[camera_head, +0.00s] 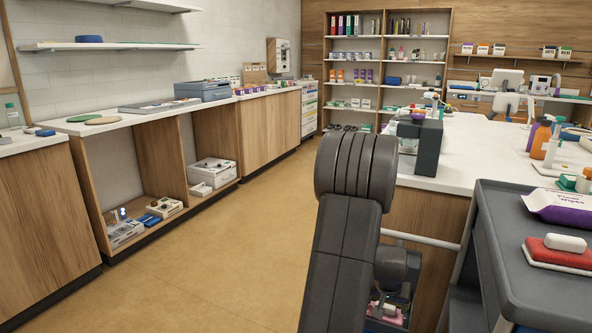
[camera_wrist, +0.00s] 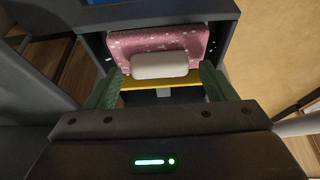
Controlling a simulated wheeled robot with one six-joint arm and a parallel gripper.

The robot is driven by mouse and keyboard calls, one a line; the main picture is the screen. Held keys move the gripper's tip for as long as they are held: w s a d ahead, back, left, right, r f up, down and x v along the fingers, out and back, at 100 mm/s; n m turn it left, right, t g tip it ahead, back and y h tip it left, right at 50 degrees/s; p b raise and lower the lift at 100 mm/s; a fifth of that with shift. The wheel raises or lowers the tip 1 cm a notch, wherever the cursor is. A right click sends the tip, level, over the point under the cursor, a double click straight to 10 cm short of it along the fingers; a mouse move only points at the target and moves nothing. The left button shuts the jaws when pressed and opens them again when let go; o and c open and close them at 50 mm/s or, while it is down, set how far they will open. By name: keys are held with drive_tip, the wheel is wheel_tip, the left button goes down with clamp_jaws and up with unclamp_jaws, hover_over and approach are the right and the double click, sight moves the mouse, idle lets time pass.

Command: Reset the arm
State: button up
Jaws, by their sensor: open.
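My gripper (camera_wrist: 160,78) is open in the wrist view, with one green finger on each side of the picture's middle. Between and beyond the fingertips is a white rounded block (camera_wrist: 160,65) in front of a pink speckled pad (camera_wrist: 190,40). A yellow strip (camera_wrist: 135,83) shows below the block. In the head view my dark arm rises in front of the counter. The gripper itself is hidden there; a pink item (camera_head: 388,311) shows low beside the arm.
A grey cart (camera_head: 550,285) at the right holds a purple wipes pack (camera_head: 560,205) and a red pad with a white block (camera_head: 565,243). The white counter (camera_head: 465,160) stands behind my arm. The tan floor (camera_head: 230,240) between is clear.

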drive_tip(key=shift+r+p, duration=0.8)
drive_tip(key=shift+r, duration=1.05)
